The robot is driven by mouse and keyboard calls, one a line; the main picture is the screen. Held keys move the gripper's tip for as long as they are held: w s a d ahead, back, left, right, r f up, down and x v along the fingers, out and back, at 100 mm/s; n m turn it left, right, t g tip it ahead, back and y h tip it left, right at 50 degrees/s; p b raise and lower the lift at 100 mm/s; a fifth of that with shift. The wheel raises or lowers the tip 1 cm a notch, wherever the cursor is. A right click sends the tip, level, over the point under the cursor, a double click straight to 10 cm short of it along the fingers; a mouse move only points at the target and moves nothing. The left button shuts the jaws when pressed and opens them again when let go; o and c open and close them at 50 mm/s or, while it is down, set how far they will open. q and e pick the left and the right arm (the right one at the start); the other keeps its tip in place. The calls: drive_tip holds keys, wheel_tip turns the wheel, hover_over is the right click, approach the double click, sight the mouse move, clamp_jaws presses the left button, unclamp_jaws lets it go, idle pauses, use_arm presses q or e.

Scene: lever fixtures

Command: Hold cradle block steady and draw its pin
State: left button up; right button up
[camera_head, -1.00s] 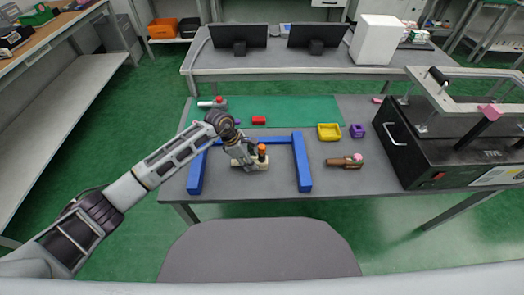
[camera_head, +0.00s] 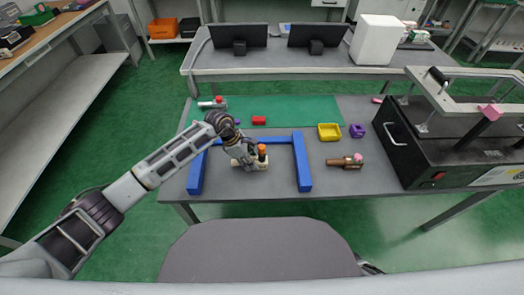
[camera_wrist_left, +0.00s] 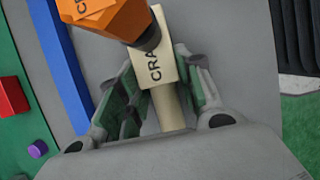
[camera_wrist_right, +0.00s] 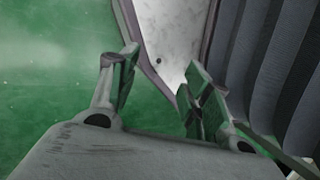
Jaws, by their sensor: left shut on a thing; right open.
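The cradle block (camera_head: 236,162) is cream, lies on the grey table inside a blue U-shaped frame, and has an orange-topped pin (camera_head: 262,150) standing at its right end. In the left wrist view the block (camera_wrist_left: 155,75) shows the letters "CRA", and the orange top (camera_wrist_left: 105,18) covers its far part. My left gripper (camera_head: 249,158) is shut on the block, with green-padded fingers on both sides. In the right wrist view my right gripper (camera_wrist_right: 160,68) is open and empty, away from the block, above green floor beside a dark ribbed surface.
The blue frame (camera_head: 303,165) borders the block on three sides. To its right lie a brown block (camera_head: 340,164) with a pink knob, a yellow tray (camera_head: 329,138) and a purple piece (camera_head: 357,131). A large black machine (camera_head: 410,150) fills the table's right end. A grey chair (camera_head: 260,250) stands in front.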

drive_tip(key=s+d+r+m+g+y, duration=0.1)
drive_tip(key=s+d+r+m+g, duration=0.25)
drive_tip(key=d, duration=0.55)
drive_tip(key=s+d+r+m, duration=0.3)
drive_tip(key=s+d+m, duration=0.2)
drive_tip(key=s+d, duration=0.3)
drive_tip(key=s+d+r+m+g+y, duration=0.1)
drive_tip(key=s+d+r+m, duration=0.35)
drive_tip(key=d, duration=0.45)
drive_tip(key=m+t+h, duration=0.1)
drive_tip(key=m+t, duration=0.3)
drive_tip(key=t, duration=0.3)
approach(263, 146)
drive_tip(key=shift+d+r, duration=0.1)
drive_tip(key=shift+r, duration=0.35)
drive_tip(key=shift+s+f, duration=0.1)
drive_tip(key=shift+f, duration=0.05)
drive_tip(key=shift+x, duration=5.85)
